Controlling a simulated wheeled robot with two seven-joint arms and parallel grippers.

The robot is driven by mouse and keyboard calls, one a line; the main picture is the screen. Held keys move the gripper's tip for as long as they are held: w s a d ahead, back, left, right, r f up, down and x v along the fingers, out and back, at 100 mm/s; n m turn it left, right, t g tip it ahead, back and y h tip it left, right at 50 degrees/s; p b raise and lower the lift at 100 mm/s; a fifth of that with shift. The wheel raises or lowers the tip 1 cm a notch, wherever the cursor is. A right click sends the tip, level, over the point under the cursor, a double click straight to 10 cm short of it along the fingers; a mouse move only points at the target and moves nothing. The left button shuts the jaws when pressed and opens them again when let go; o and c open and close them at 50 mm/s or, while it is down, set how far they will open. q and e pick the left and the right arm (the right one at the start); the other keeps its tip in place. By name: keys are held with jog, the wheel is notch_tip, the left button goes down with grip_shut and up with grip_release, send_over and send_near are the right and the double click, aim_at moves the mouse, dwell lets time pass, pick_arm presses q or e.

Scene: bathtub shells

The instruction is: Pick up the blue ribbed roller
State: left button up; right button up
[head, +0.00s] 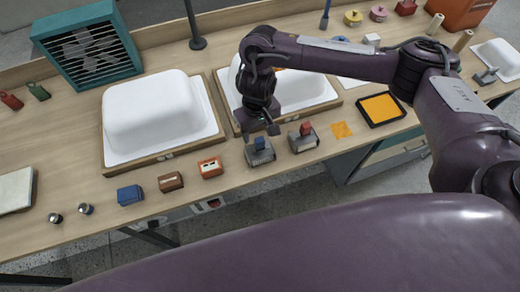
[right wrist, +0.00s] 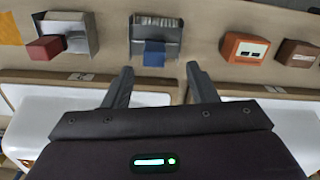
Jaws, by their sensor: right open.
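The blue ribbed roller appears as a blue block (head: 260,143) on a grey holder (head: 261,157) near the front edge of the bench. In the right wrist view the blue block (right wrist: 154,55) sits in front of a grey bracket (right wrist: 156,36) with a ribbed pale part at its far side. My right gripper (head: 258,133) is open and empty just above and behind the roller. In the right wrist view its two fingers (right wrist: 158,72) point toward the blue block, which lies beyond the gap between the tips. My left gripper is not in view.
A similar holder with a red block (head: 305,129) stands right of it. An orange box (head: 210,167), a brown box (head: 170,182) and a blue box (head: 130,195) stand left. White shells (head: 155,110) on wooden frames lie behind. An orange patch (head: 341,130) and a black-rimmed tray (head: 402,118) lie right.

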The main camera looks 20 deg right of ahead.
aim_at(260, 140)
jog(key=shift+d+f, duration=0.25)
jog(key=shift+f, duration=0.1)
notch_tip(260, 140, down, 5)
jog(key=shift+s+d+f+b, duration=0.15)
jog(key=shift+f+b, duration=0.05)
jog(key=shift+b, duration=0.6)
jog(key=shift+f, duration=0.75)
grip_shut()
